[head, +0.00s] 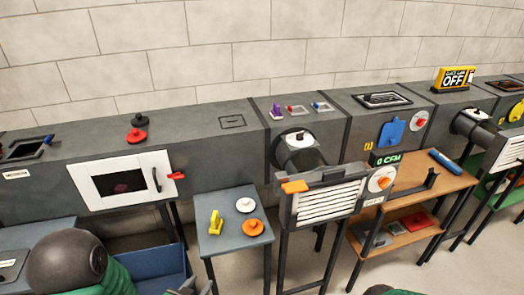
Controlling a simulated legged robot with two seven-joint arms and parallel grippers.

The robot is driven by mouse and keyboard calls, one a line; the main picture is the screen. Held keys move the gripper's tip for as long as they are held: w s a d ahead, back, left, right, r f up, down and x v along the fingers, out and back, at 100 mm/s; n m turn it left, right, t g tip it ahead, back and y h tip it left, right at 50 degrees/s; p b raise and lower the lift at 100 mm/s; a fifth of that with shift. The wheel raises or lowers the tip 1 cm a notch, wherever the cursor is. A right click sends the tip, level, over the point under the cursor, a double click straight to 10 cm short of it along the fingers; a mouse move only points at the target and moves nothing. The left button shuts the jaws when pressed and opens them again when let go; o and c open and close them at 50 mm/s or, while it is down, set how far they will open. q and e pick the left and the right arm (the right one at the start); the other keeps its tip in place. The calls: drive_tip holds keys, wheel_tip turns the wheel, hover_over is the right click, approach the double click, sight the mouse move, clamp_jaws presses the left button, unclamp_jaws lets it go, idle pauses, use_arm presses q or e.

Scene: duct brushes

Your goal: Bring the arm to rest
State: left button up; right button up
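My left arm comes in at the bottom left, with a dark rounded joint and green links. A grey tip of my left gripper (187,289) just shows at the bottom edge, in front of the blue bin. It is too cut off to tell whether it is open or shut, or whether it holds anything. Only a sliver of green and dark parts, likely my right arm, shows at the bottom right; no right gripper fingers show.
A long grey duct (210,150) runs along the brick wall. A small table (234,225) carries yellow, white and orange pieces. A louvred vent (330,200) stands beside it. A blue bin (158,265) is near my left gripper. A wooden shelf (440,183) stands right.

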use_arm(q)
drive_tip(key=s+a+r+n+g+y, duration=0.15)
drive_tip(key=s+r+n+g, duration=0.35)
drive_tip(key=s+g, duration=0.6)
wheel_tip(320, 180, up, 14)
drive_tip(key=s+m+t+p, duration=0.1)
drive_tip(key=s+p, duration=0.1)
drive_tip(key=p, duration=1.1)
drive_tip(key=shift+s+t+y, duration=0.25)
drive_tip(key=shift+t+y, duration=0.15)
drive_tip(key=shift+y, duration=0.05)
drive_tip(key=shift+o, duration=0.4)
